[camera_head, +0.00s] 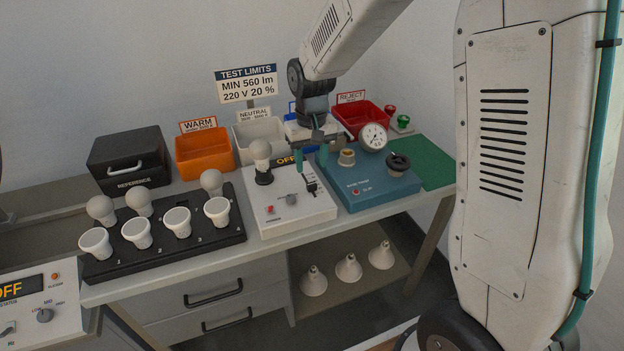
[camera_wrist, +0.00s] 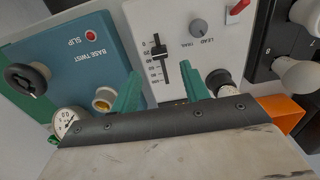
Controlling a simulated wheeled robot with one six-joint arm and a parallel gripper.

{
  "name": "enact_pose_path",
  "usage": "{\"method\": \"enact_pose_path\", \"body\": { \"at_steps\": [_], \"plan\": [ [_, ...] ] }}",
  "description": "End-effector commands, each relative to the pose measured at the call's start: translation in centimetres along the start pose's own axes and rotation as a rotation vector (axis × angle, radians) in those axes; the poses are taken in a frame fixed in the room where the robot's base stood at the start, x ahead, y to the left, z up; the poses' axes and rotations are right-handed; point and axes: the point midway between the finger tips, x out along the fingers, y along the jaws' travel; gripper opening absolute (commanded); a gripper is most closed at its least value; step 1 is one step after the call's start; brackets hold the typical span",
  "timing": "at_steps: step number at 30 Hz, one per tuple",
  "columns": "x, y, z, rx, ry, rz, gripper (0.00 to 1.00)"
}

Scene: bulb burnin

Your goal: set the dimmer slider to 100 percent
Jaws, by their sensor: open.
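The dimmer slider (camera_wrist: 159,53) is a black handle on a dark slot in the white tester panel (camera_wrist: 200,60). In the wrist view its handle sits towards the 0 end of the printed scale; the small numbers are hard to read, and the far end of the scale is close to my gripper. In the head view the slider (camera_head: 310,187) shows just below my fingers. My gripper (camera_head: 306,170) is open and empty above the panel. In the wrist view its green fingers (camera_wrist: 163,88) stand apart, one on each side of the slot's line, not touching the handle.
A bulb (camera_head: 261,152) stands in the panel's socket, beside the OFF display (camera_head: 287,160). The lead knob (camera_wrist: 198,26) and red switch (camera_wrist: 238,8) share the panel. The blue base-twist box (camera_head: 365,185) with gauge (camera_head: 373,136) adjoins it. A black bulb rack (camera_head: 165,252) stands left.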

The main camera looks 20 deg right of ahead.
Motion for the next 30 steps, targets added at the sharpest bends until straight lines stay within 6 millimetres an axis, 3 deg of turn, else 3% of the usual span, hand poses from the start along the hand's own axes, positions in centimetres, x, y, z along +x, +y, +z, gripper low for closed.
{"method": "enact_pose_path", "body": {
  "at_steps": [10,22,23,27,30],
  "plan": [
    [5.3,0.1,0.1,0.001,-0.003,0.000,0.45],
    [6.4,0.0,0.1,0.000,-0.001,0.000,0.45],
    [6.4,0.0,0.1,0.000,-0.001,0.000,0.43],
    [6.4,0.0,0.1,0.000,-0.001,0.000,0.04],
    [6.4,0.0,0.1,0.000,-0.001,0.000,0.00]
  ]
}}
